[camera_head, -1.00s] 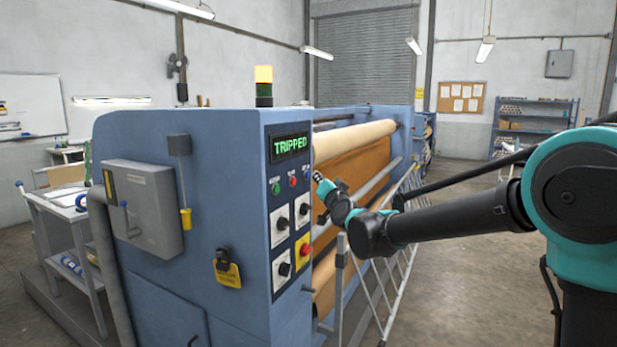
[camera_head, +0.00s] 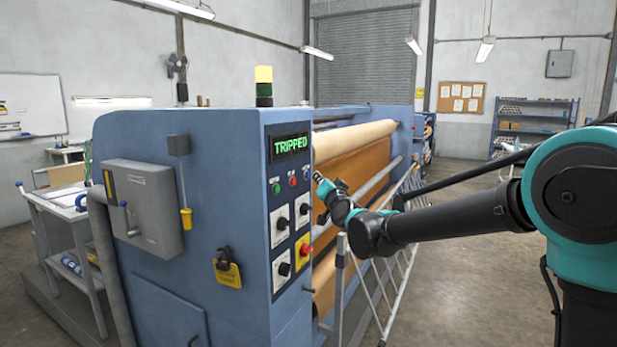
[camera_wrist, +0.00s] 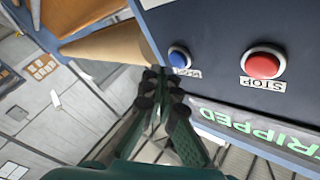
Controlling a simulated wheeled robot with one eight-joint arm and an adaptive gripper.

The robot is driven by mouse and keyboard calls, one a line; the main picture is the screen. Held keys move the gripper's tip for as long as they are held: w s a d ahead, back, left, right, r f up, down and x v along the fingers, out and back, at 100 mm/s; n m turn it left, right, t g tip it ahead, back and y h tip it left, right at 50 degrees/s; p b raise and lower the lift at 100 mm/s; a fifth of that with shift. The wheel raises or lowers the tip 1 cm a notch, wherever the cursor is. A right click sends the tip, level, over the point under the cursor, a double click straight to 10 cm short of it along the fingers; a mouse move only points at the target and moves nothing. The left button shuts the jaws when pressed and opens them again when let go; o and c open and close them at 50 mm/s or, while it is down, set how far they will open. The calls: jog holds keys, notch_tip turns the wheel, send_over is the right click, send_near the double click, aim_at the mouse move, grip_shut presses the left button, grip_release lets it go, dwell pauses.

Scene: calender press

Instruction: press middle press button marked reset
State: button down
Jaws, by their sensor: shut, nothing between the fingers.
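On the blue press panel in the head view are a green button (camera_head: 276,187), a middle red button (camera_head: 292,181) and a blue button (camera_head: 306,173) at the right. In the wrist view the red button (camera_wrist: 262,64) has a label reading STOP. The blue button (camera_wrist: 180,57) has a small tilted label that may read RESET; I cannot read it surely. My gripper (camera_wrist: 162,74) is shut and empty, its fingertips close beside the blue button; I cannot tell whether they touch. In the head view my gripper (camera_head: 318,176) is just right of the panel.
A green display (camera_head: 290,144) reads TRIPPED above the buttons. Black rotary knobs and a red button on yellow (camera_head: 304,249) sit lower on the panel. Press rollers (camera_head: 355,139) lie behind my gripper. A metal guard rail (camera_head: 385,285) stands below my arm.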

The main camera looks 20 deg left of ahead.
dwell(0.3)
jog(key=shift+a, duration=0.4)
jog(key=shift+a, duration=0.4)
dwell(0.6)
jog(key=shift+w, duration=0.1)
jog(key=shift+d, duration=0.8)
jog(key=shift+s+d, duration=0.15)
jog(key=shift+d, duration=1.1)
jog(key=shift+s+d, duration=0.15)
jog(key=shift+d, duration=1.1)
